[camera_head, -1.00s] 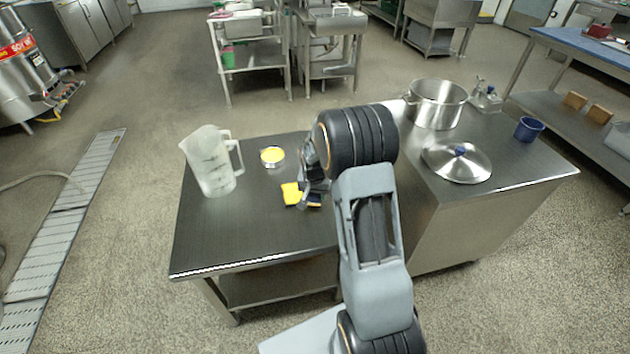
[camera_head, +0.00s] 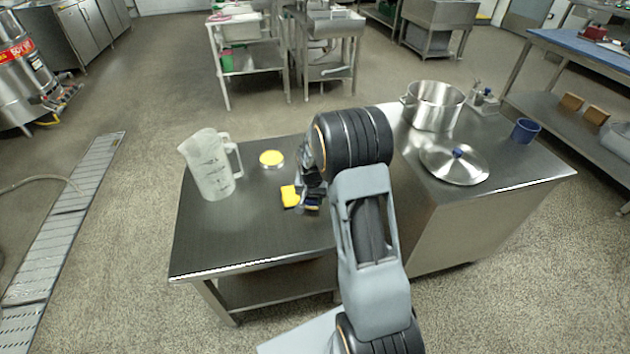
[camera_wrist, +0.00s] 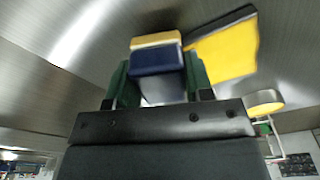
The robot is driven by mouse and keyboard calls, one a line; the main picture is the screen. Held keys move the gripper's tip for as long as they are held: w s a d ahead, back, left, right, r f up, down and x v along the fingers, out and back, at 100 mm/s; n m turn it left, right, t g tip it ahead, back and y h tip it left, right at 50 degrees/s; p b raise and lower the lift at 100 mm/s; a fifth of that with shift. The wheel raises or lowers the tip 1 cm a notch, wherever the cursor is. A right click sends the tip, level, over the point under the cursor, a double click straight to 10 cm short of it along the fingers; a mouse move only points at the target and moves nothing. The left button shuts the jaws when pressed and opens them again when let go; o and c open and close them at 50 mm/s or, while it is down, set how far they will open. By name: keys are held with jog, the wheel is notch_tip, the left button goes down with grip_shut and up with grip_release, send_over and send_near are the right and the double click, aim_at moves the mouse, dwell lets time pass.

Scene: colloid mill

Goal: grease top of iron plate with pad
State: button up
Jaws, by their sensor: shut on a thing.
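My gripper (camera_wrist: 158,82) has green fingers and is shut on a pad (camera_wrist: 157,60), a dark blue block with a pale tan face. In the head view my gripper (camera_head: 309,184) is low over the left steel table, partly hidden by my arm. A flat yellow piece with a black edge (camera_wrist: 226,48) lies close beside the pad; it also shows in the head view (camera_head: 289,196). I cannot tell whether the pad touches it, or whether it is the iron plate. A round tin with yellow contents (camera_head: 271,159) stands behind my gripper, and shows at right in the wrist view (camera_wrist: 264,104).
A translucent measuring jug (camera_head: 210,165) stands on the left of the table (camera_head: 225,235). On the right counter are a steel pot (camera_head: 434,106), a lid with a blue knob (camera_head: 453,170) and a blue cup (camera_head: 526,131). The table's front left is clear.

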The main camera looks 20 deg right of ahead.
jog(key=r, duration=0.1)
jog(key=r+p, duration=0.1)
jog(key=r, duration=0.2)
jog(key=shift+w+d+p, duration=0.1)
jog(key=shift+d+p, duration=0.2)
jog(key=shift+d, duration=0.05)
jog(key=shift+r+p, duration=1.25)
jog(key=shift+r, duration=0.65)
jog(key=shift+r, duration=0.1)
